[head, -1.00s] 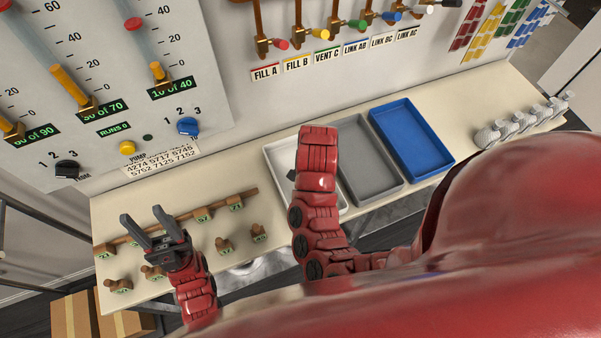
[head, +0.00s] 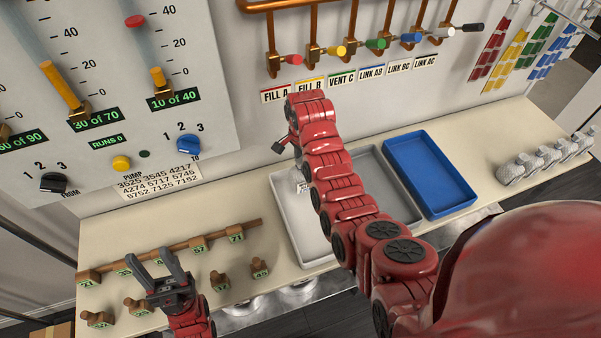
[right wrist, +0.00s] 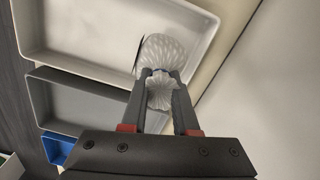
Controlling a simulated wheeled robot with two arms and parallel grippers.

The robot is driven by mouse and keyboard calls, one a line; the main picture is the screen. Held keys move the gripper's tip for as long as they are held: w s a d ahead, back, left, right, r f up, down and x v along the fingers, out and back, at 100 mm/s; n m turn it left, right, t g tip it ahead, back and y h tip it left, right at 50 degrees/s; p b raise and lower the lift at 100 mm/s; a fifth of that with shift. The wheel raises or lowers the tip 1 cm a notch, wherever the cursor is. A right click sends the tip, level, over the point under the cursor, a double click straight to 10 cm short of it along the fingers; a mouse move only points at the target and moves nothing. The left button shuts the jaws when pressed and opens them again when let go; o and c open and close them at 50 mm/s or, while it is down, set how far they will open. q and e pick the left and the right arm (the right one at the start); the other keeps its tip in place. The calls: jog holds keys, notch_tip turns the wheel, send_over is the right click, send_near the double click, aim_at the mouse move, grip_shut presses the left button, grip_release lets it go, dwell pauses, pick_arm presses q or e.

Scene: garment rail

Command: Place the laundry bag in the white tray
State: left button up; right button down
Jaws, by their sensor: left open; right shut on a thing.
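The laundry bag (right wrist: 160,52) is a small, pale, ribbed bag with a pinched neck. In the right wrist view my right gripper (right wrist: 161,80) is shut on its neck. The bag shows in front of the white tray (right wrist: 75,35), near its rim; I cannot tell whether it touches the tray. In the head view the white tray (head: 288,222) is partly covered by my right arm, and my right gripper and the bag are mostly hidden behind that arm. My left gripper (head: 152,261) is open and empty above the numbered wooden pegs at the left.
A grey tray (head: 408,190) and a blue tray (head: 430,172) stand right of the white tray. Several similar pale bags (head: 545,158) line the counter's right end. Numbered wooden pegs (head: 220,281) stand at the left. Valves with coloured handles (head: 335,50) hang on the wall behind.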

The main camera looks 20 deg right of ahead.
aim_at(300, 169)
jog(key=shift+w, duration=0.5)
notch_tip(300, 169, down, 2)
jog(key=shift+p, duration=0.95)
jog(key=shift+f, duration=0.7)
jog(key=shift+f, duration=0.1)
jog(key=shift+f, duration=0.2)
jog(key=c, duration=0.7)
grip_release()
jog(key=shift+r, duration=0.15)
